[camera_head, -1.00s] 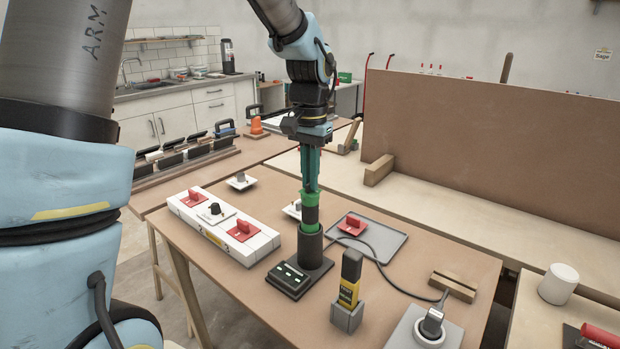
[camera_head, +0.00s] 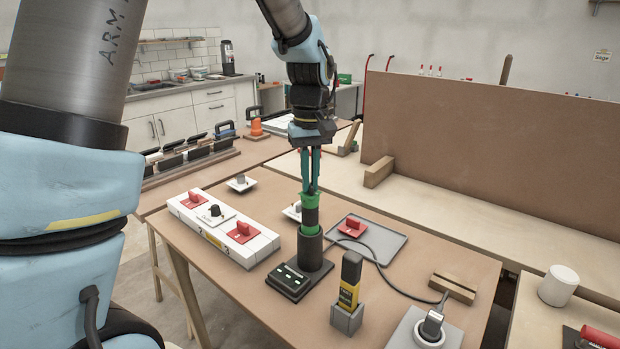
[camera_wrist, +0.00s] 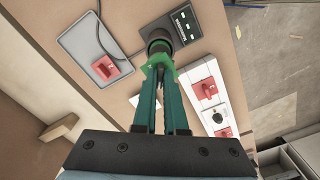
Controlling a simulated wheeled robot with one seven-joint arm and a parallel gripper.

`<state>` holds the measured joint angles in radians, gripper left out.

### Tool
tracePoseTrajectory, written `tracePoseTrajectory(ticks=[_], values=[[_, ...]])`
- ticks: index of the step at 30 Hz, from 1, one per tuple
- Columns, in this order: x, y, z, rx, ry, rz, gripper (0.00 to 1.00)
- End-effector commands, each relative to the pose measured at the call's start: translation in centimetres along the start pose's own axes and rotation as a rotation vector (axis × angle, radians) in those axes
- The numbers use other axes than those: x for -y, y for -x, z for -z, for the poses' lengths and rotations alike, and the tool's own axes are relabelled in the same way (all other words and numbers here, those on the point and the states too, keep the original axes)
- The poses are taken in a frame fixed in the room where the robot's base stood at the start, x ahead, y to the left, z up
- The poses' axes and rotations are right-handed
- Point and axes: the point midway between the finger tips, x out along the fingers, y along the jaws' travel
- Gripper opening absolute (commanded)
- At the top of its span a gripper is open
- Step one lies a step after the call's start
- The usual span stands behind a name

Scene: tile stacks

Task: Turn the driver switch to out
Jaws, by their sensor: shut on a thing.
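A white block with red tiles (camera_head: 242,232) lies to the left. A grey tray (camera_head: 386,238) with a red tile is at the right. A yellow-black tool (camera_head: 349,283) stands in a grey holder in front. A black cable (camera_head: 400,289) runs across the table.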

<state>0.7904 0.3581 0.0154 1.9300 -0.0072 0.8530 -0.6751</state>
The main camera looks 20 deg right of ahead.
Motion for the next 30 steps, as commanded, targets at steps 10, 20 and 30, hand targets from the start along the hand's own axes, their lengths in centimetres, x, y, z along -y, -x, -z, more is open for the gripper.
tracePoseTrajectory(ticks=[10,20,30], values=[[0.04,-0.03,0.0,0.0,0.089,0.001,0.0],[0.04,-0.05,-0.02,0.001,0.095,0.001,0.0],[0.04,-0.04,-0.01,0.001,0.094,0.001,0.36]])
